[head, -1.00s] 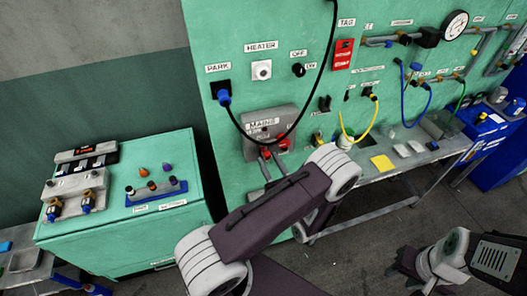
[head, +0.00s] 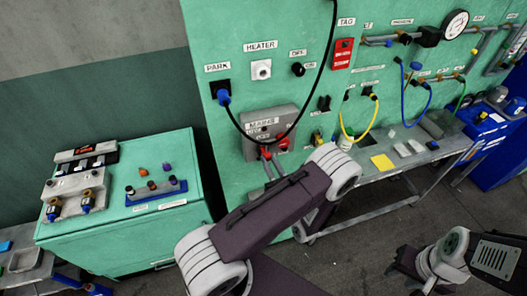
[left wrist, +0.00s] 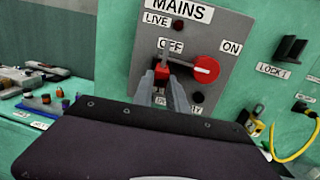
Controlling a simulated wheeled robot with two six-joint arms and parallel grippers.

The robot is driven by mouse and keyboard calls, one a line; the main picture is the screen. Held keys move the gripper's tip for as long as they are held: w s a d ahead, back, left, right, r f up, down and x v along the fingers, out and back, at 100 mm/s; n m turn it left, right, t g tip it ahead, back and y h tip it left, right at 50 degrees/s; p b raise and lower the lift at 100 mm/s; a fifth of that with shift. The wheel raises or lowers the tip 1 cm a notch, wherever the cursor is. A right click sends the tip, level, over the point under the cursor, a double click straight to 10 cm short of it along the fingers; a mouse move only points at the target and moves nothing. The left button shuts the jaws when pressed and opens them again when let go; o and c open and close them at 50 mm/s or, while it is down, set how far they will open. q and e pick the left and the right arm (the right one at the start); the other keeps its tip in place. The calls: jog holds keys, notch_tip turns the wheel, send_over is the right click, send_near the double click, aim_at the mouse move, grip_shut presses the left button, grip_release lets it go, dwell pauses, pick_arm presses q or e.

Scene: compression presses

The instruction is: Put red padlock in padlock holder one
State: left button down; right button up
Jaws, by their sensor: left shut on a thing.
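The red padlock (left wrist: 162,72) is at the left of the grey MAINS box (left wrist: 222,32), below the OFF label, in the left wrist view. My left gripper (left wrist: 167,88) is shut on it from below, and its fingers hide part of it. It also shows small at the box in the head view (head: 265,152). I cannot tell whether its shackle is free of the box. The black holder (left wrist: 290,48) labelled LOCK 1 is to the right on the green panel, empty. My right gripper (head: 405,262) is low at the right; its fingers are unclear.
The red MAINS knob (left wrist: 205,69) is just right of the padlock. A black cable (head: 300,125) loops before the panel, and a yellow cable (head: 358,138) hangs to the right. A bench (head: 385,175) stands at the right, a green cabinet (head: 110,230) at the left.

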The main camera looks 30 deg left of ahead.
pick_arm(q)
jog(key=shift+s+d, duration=0.45)
jog(key=shift+d, duration=0.15)
jog(key=shift+s+d, duration=0.45)
jog(key=shift+d, duration=0.05)
jog(key=shift+v, duration=2)
jog(key=shift+s+a+r, duration=0.15)
jog(key=shift+s+r, duration=0.05)
